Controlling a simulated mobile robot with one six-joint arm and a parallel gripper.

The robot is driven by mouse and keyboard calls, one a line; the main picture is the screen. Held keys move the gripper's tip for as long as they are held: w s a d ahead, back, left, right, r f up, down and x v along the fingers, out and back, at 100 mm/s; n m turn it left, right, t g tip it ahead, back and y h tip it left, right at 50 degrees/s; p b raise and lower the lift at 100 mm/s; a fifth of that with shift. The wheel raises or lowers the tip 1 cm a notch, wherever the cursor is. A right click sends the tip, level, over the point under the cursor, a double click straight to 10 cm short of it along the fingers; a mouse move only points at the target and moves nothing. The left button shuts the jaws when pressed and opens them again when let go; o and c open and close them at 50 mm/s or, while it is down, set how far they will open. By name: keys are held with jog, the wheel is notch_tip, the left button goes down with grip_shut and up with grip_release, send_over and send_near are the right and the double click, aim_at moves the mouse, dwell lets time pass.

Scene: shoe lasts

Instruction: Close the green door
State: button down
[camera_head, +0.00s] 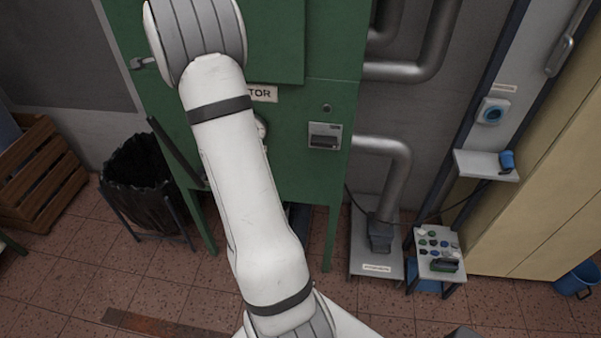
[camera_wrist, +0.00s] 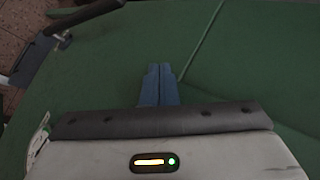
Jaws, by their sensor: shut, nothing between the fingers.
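The green cabinet (camera_head: 320,185) stands upright in the middle of the head view. Its large upper green panel (camera_head: 278,45), which looks like the door, has an edge line down its right side and a small metal latch (camera_head: 143,63) at the left. My white arm covers much of it, so I cannot tell whether the door is fully shut. In the wrist view my gripper (camera_wrist: 160,68) has its blue fingers together and empty, pointing at a green surface (camera_wrist: 120,65). A seam runs just right of the fingertips. I cannot tell whether they touch it.
A black bin (camera_head: 140,185) and a wooden crate (camera_head: 40,175) stand at the left. Metal pipes (camera_head: 395,165), a small button stand (camera_head: 437,250) and a beige cabinet (camera_head: 550,190) are at the right. A dark bar (camera_wrist: 85,17) crosses the wrist view's upper left.

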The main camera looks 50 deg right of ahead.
jog(key=shift+w+d+r, duration=0.1)
jog(key=shift+d, duration=0.45)
jog(key=shift+r, duration=0.15)
jog(key=s+a+r, duration=0.5)
jog(key=a+r, duration=0.1)
jog(key=a, duration=0.4)
jog(key=shift+s+a+r+b, duration=0.15)
jog(key=shift+s+a+b, duration=0.1)
jog(key=shift+b, duration=0.1)
